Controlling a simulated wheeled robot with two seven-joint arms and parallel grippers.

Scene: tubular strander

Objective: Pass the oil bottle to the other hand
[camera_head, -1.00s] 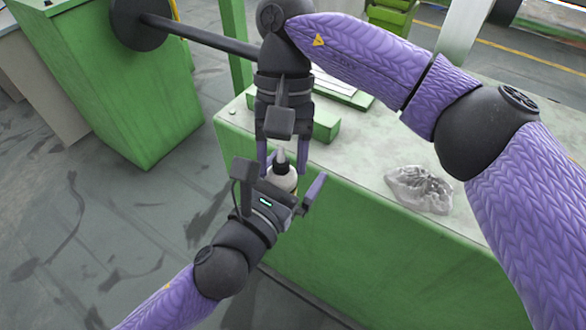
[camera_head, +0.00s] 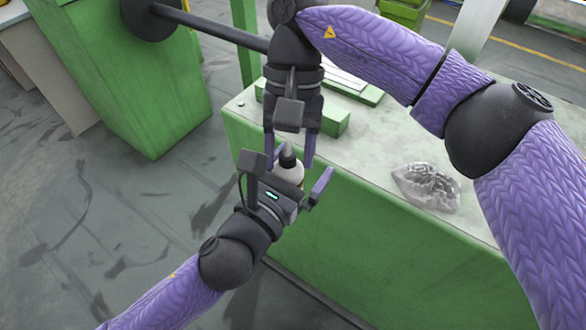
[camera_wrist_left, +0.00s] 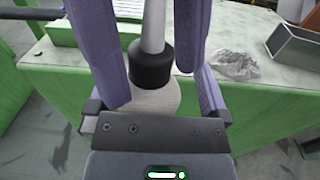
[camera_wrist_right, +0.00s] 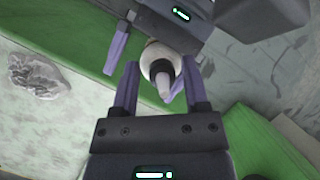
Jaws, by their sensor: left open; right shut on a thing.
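The oil bottle (camera_head: 288,172) has a pale body, a black collar and a grey nozzle pointing up. It stands roughly upright beside the green bench, between both grippers. My right gripper (camera_head: 290,148) comes from above and is shut on the bottle near its top; its fingers flank the bottle in the right wrist view (camera_wrist_right: 158,68). My left gripper (camera_head: 285,180) comes from below and is open, its fingers spread on either side of the bottle's body. In the left wrist view the black collar and pale body (camera_wrist_left: 155,100) show; the bottle's lower part is hidden by my left gripper.
The green bench (camera_head: 340,215) has a pale top with a crumpled clear bag (camera_head: 426,186) and a green block (camera_head: 325,118) on it. A green machine housing (camera_head: 135,80) with a dark shaft (camera_head: 215,32) stands at the back left. The floor at left is clear.

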